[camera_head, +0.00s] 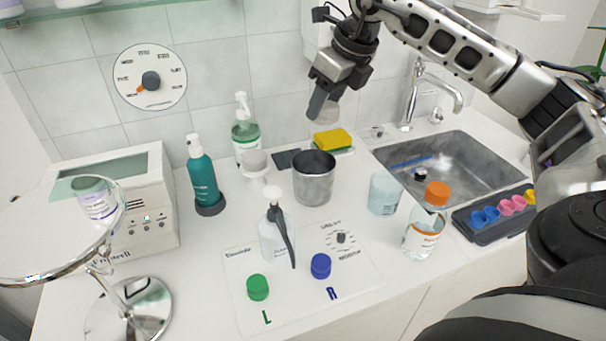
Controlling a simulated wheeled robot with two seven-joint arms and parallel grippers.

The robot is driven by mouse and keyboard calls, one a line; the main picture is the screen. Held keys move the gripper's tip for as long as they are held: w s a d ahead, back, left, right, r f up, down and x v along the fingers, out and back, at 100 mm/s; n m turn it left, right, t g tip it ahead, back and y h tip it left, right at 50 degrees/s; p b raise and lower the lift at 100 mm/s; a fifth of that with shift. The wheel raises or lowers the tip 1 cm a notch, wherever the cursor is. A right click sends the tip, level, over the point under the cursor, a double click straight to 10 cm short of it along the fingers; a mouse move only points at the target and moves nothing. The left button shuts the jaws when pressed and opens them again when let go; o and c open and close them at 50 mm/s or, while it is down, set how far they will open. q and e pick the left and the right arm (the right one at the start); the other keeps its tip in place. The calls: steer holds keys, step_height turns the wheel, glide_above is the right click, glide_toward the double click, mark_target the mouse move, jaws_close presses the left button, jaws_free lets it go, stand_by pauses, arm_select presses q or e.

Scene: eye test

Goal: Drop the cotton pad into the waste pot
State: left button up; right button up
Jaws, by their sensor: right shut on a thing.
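My right gripper (322,104) comes down from the upper right and hangs above the waste pot. Its fingers are shut on a pale, roundish thing, the cotton pad (331,113), partly hidden by a finger. The waste pot (314,184) is a grey metal cylinder with an open top, upright on the counter below the gripper. A clear gap shows between the pad and the pot's rim. My left gripper is not in view.
A yellow sponge (333,140) lies behind the pot. The sink (480,165) is right. A round mirror (60,230) stands front left.

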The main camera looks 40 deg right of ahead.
steer(key=f+b, duration=0.2)
steer(key=f, duration=0.1)
steer(key=f+b, duration=0.1)
steer(key=shift+s+f, duration=0.2)
steer(key=shift+s, duration=0.05)
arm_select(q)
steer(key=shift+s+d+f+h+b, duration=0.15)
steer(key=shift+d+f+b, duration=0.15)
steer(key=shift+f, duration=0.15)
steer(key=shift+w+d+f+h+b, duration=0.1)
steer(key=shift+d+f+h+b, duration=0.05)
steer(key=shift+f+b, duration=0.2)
arm_select(e)
steer(key=shift+f, duration=0.5)
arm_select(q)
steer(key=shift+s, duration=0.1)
arm_select(e)
steer(key=o, duration=1)
steer(key=shift+c, duration=0.2)
arm_select(q)
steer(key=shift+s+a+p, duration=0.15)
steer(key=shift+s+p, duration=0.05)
steer(key=shift+p, duration=0.6)
arm_select(e)
glide_toward(327, 122)
steer(key=r, duration=0.1)
steer(key=d+r, duration=0.2)
steer(key=shift+s+r, duration=0.1)
steer(key=shift+s, duration=0.25)
